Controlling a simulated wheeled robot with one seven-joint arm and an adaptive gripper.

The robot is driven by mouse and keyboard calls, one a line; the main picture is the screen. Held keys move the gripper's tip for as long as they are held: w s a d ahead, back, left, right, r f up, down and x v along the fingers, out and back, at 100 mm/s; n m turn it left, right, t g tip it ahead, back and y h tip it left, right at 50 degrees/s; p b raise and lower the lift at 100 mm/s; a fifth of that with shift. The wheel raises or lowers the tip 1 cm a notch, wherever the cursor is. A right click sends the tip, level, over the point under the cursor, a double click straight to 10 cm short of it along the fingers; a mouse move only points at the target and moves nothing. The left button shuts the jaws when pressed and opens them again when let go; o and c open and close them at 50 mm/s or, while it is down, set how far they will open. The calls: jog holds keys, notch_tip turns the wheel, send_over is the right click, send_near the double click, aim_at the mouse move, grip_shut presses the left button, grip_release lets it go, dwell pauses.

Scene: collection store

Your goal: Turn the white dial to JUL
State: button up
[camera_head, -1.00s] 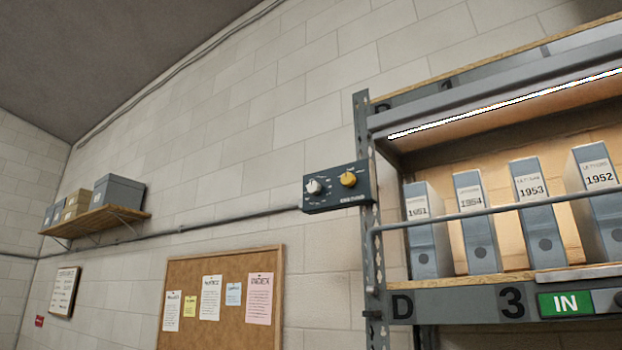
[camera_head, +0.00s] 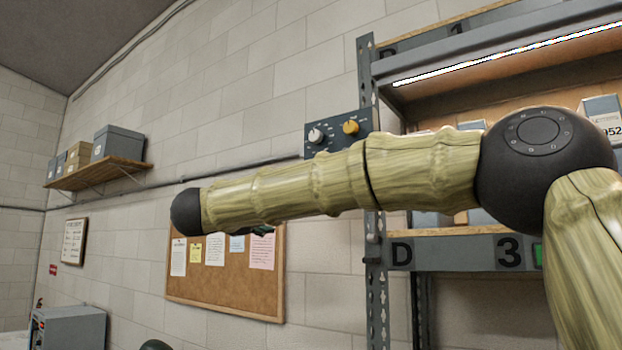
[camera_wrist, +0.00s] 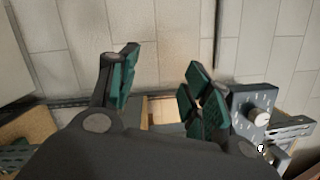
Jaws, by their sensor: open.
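The white dial (camera_head: 316,136) is on the left of a dark control box (camera_head: 336,127) mounted at the shelf's left post. The printed marks are too small to read, so the white dial's setting cannot be told. In the wrist view, the box (camera_wrist: 240,101) and a pale dial (camera_wrist: 260,117) are at the right. My gripper (camera_wrist: 163,84) is open and empty, with green-padded fingers, to the left of the box and apart from the dial.
A metal rack (camera_head: 372,290) with grey binders stands right of the box; my arm covers part of it. A cork board (camera_head: 225,293) hangs below. A wall shelf (camera_head: 100,173) with boxes is at the far left. A conduit (camera_head: 235,165) runs along the wall.

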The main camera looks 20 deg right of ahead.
aim_at(315, 136)
jog(key=s+d+r+m+g, duration=0.1)
jog(key=s+r+m, duration=0.2)
jog(key=s+r, duration=0.5)
jog(key=s+d+r+m+g, duration=0.1)
jog(key=s+r+m, duration=0.2)
jog(key=s+r, duration=0.55)
jog(key=shift+h, duration=0.3)
jog(key=w+d+p, duration=0.2)
jog(key=w, duration=0.1)
jog(key=w+d+r+p, duration=0.1)
jog(key=w+d+p, duration=0.1)
jog(key=w, duration=0.1)
jog(key=w+d+r+p, duration=0.1)
jog(key=w+d+p, duration=0.1)
jog(key=w+d, duration=0.1)
jog(key=shift+w+r, duration=0.2)
jog(key=shift+w, duration=0.15)
jog(key=shift+w+d+f, duration=0.1)
jog(key=shift+w+d, duration=0.2)
jog(key=shift+d, duration=0.05)
jog(key=shift+c, duration=0.5)
jog(key=c, duration=1)
